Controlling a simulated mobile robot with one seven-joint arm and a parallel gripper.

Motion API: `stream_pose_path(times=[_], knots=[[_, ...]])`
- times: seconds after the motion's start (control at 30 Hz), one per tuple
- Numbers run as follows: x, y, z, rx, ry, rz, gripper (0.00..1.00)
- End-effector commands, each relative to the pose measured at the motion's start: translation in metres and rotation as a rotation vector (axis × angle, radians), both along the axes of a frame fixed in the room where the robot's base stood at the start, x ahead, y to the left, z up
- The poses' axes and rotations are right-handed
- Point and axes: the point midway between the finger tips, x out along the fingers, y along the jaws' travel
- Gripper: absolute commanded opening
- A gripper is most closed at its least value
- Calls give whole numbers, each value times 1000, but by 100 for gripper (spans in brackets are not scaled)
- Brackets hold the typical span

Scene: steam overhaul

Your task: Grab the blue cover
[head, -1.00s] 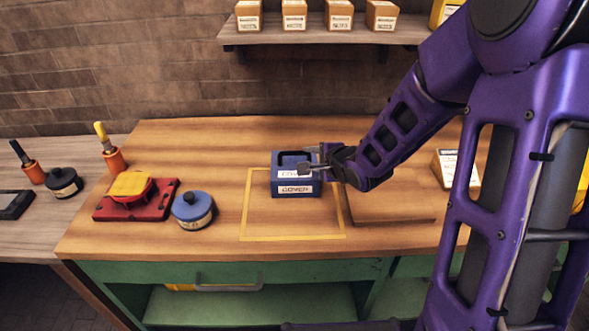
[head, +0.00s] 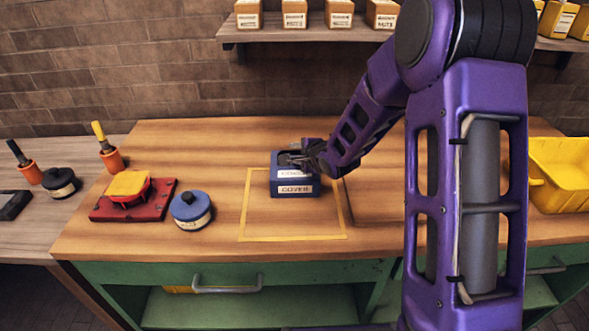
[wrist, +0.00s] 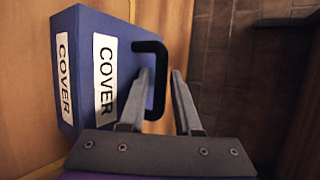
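The blue cover (head: 295,186) is a blue box with white COVER labels and a black handle on top. My gripper (wrist: 160,72) is open, with one finger on each side of the handle's bar. I cannot tell whether either finger touches it. In the head view my gripper (head: 291,158) is over the cover's top and hides part of the handle.
A round blue container (head: 191,209) and a red base with a yellow-topped part (head: 130,185) stand left of the cover. A yellow bin (head: 562,175) is at the right. A shelf with small boxes (head: 295,18) hangs above. The bench in front of the cover is clear.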

Motion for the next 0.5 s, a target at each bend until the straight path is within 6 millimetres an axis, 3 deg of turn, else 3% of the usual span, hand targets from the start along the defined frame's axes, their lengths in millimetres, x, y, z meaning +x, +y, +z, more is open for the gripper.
stream_pose_path(times=[0.03, 0.2, 0.5], knots=[[0, 0, 0, 0, 0, 0, 27], [0, 0, 0, 0, 0, 0, 0], [0, 0, 0, 0, -1, 0, 0]])
